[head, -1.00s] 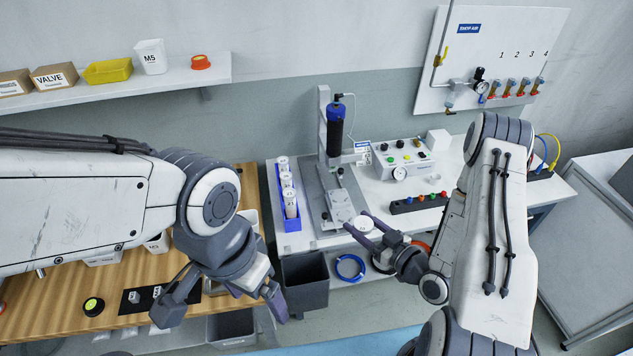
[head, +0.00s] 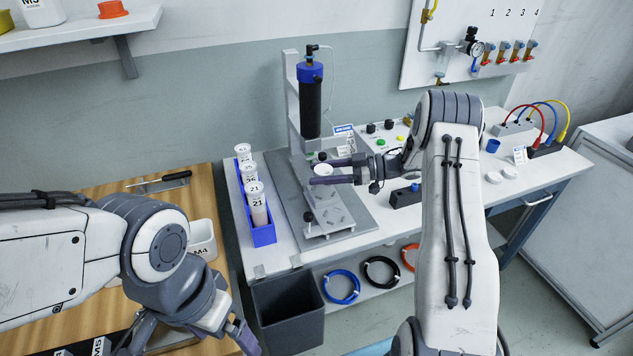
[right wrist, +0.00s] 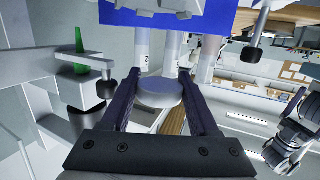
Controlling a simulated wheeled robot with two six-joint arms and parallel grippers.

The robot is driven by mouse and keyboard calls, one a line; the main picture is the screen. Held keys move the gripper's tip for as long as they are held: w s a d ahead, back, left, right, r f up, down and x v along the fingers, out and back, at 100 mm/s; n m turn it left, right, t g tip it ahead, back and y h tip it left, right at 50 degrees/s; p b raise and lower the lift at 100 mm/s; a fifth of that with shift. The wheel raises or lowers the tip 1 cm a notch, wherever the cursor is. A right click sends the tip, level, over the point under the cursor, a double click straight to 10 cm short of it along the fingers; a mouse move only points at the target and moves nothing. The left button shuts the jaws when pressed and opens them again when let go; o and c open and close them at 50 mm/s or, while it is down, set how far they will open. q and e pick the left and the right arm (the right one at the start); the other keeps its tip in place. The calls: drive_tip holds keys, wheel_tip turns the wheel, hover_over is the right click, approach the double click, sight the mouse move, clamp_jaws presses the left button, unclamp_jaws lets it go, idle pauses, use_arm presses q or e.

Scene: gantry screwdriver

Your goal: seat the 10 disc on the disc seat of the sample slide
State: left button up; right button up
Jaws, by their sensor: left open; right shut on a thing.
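The white 10 disc (head: 323,170) is pinched between the fingertips of my right gripper (head: 316,172). Its number cannot be read. In the right wrist view the disc (right wrist: 160,93) shows between both fingers. My right gripper reaches in from the right and holds it in front of the gantry column. The sample slide (head: 330,216), a pale metal plate with small holes, lies on the grey base below. The gripper covers the slide's rear part, and I cannot make out the disc seat. My left gripper (head: 188,345) is open and empty at the lower left, partly cut off.
A black and blue screwdriver (head: 311,100) hangs on the gantry above. A blue rack (head: 262,234) with several labelled white bottles stands left of the base. Two white discs (head: 501,176) lie on the bench at right. A dark bin (head: 288,310) stands in front.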

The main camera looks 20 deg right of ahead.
sight(321, 191)
drive_tip(key=shift+w+d+f+b, duration=0.2)
drive_tip(key=shift+w+f+b, duration=0.1)
drive_tip(key=shift+w, duration=0.25)
drive_tip(key=shift+w+f+b, duration=0.15)
drive_tip(key=shift+f+b, duration=0.8)
drive_tip(key=shift+f, duration=0.35)
drive_tip(key=shift+f+b, duration=1.05)
drive_tip(key=shift+f, duration=0.2)
drive_tip(key=shift+r+p, duration=0.1)
drive_tip(key=shift+p, duration=0.5)
drive_tip(key=o, duration=1.5)
